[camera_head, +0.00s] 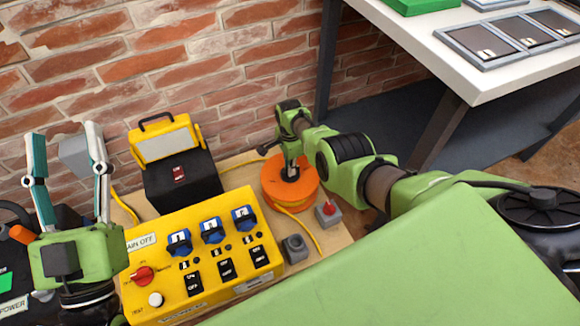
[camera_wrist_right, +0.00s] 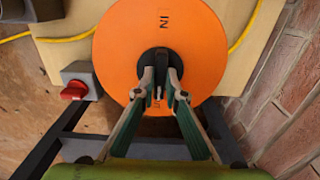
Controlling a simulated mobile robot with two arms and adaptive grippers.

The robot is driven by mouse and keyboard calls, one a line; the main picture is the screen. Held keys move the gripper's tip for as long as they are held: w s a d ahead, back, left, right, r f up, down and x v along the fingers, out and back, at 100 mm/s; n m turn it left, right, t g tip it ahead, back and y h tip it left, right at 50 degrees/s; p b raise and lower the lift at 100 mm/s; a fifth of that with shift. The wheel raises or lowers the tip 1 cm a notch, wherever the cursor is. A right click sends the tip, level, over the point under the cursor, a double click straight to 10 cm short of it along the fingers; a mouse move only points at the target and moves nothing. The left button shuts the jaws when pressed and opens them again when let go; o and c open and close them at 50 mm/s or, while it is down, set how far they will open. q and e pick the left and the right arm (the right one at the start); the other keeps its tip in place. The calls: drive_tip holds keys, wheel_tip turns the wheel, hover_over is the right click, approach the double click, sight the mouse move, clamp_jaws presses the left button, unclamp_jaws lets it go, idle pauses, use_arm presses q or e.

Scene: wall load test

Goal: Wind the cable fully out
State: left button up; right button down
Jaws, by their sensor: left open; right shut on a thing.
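An orange cable reel (camera_head: 283,192) lies on a light wooden board, and it fills the middle of the right wrist view (camera_wrist_right: 160,40). A yellow cable (camera_head: 312,232) leaves the reel and runs along the board; it also shows on both sides of the reel in the right wrist view (camera_wrist_right: 244,32). My right gripper (camera_head: 291,172) reaches down over the reel's centre and is shut on the dark crank knob (camera_wrist_right: 157,85) there. My left gripper (camera_head: 65,150) is open, pointing up at the far left, apart from the reel and empty.
A yellow control box (camera_head: 205,257) with blue sockets stands left of the reel. Behind it is a black and yellow lamp unit (camera_head: 178,165). A grey box with a red knob (camera_head: 328,211) sits right of the reel. A brick wall (camera_head: 200,65) closes the back; a white table (camera_head: 470,70) stands at right.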

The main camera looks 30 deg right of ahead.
idle(0.5)
drive_tip(key=c, duration=2.1)
unclamp_jaws()
drive_tip(key=shift+r, duration=0.15)
wheel_tip(320, 180, up, 12)
drive_tip(key=shift+f, duration=0.15)
